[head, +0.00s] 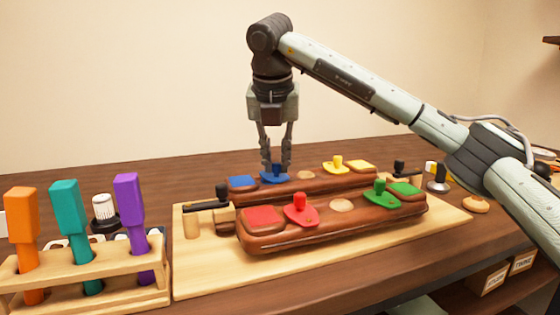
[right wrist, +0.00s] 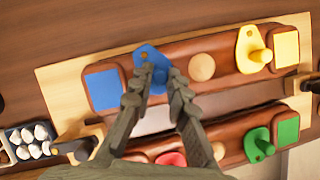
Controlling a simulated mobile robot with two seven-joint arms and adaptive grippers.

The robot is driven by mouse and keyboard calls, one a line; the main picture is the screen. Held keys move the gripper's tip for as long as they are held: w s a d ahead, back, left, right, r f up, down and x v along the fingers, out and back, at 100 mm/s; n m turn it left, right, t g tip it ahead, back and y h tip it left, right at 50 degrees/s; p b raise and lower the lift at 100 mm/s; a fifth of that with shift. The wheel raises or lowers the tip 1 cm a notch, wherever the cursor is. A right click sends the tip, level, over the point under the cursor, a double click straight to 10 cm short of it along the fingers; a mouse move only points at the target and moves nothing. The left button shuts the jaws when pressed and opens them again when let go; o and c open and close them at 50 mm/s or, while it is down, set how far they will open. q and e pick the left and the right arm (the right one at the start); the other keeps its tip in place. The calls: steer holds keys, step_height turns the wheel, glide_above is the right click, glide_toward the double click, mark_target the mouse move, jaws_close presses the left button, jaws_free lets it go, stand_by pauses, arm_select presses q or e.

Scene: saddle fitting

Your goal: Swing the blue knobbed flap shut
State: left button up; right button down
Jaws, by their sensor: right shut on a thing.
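The blue knobbed flap (head: 273,177) lies on the rear brown saddle bar, just right of the blue square patch (head: 243,183). My right gripper (head: 275,166) reaches straight down from above and is shut on the blue flap's knob. In the right wrist view the blue flap (right wrist: 148,56) shows beyond the two fingertips (right wrist: 160,75), beside the blue square (right wrist: 102,88) and not over it. The fingers hide most of the knob. My left gripper is not in view.
Red (head: 301,213), green (head: 381,196) and yellow (head: 337,166) knobbed flaps sit on the two bars. Black-handled clamps (head: 222,194) stand at the ends of the board (head: 210,270). A wooden rack (head: 120,275) with orange, teal and purple tools stands at the left.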

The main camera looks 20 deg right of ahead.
steer(key=shift+a+m, duration=0.3)
steer(key=shift+m, duration=0.5)
steer(key=shift+a+r+m+h+p, duration=0.1)
steer(key=shift+a+m+h+p, duration=0.1)
steer(key=shift+m+h+p, duration=0.25)
steer(key=shift+a+m+g, duration=0.2)
steer(key=shift+m+g, duration=0.2)
steer(key=shift+m, duration=0.35)
steer(key=shift+h, duration=0.25)
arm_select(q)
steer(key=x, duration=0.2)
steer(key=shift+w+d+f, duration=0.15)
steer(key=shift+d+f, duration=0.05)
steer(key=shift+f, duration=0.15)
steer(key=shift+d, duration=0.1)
arm_select(e)
steer(key=c, duration=1.5)
jaws_free()
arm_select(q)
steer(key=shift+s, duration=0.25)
